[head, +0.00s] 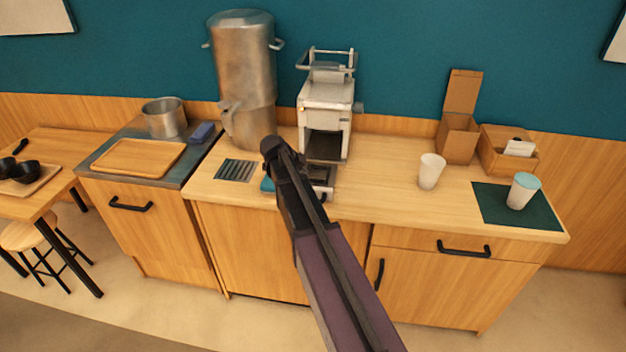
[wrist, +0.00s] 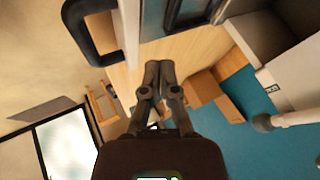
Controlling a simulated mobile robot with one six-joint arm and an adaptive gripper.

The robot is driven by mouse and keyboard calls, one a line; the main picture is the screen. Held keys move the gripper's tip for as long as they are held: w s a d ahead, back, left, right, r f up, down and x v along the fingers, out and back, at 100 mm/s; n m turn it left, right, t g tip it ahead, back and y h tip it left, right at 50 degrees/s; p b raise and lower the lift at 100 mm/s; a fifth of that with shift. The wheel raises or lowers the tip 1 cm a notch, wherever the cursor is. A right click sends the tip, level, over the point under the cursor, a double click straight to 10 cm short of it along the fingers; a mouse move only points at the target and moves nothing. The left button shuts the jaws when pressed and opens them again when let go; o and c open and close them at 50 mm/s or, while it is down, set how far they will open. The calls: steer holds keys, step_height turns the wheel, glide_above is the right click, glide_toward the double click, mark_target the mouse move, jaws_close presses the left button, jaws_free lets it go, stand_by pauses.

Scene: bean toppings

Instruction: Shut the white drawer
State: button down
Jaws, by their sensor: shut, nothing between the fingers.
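The white machine (head: 327,105) stands on the counter against the teal wall. Its low drawer (head: 325,183) sticks out at the front over the counter, partly hidden behind my arm. In the wrist view the drawer's pale front (wrist: 131,30) with its black handle (wrist: 88,35) is close at the top left, and the open inside shows beside it. My gripper (wrist: 156,68) is shut and empty, its fingers together just below the drawer in that picture. I cannot tell whether they touch it. In the head view my arm hides the fingertips.
A tall metal urn (head: 245,80) stands left of the machine, with a slotted drip grate (head: 236,170) in front. A white cup (head: 431,171) stands to the right. Another cup (head: 522,191) stands on a dark green mat (head: 490,205). Open cardboard boxes (head: 458,138) are behind.

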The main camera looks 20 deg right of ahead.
mark_target(317, 182)
steer(key=shift+f, duration=0.15)
steer(key=b+x, duration=0.7)
steer(key=x, duration=0.1)
steer(key=shift+w+d+f, duration=0.1)
steer(key=shift+f, duration=0.1)
steer(key=shift+d+f+b, duration=0.4)
steer(key=shift+d+b, duration=0.05)
steer(key=shift+w, duration=0.1)
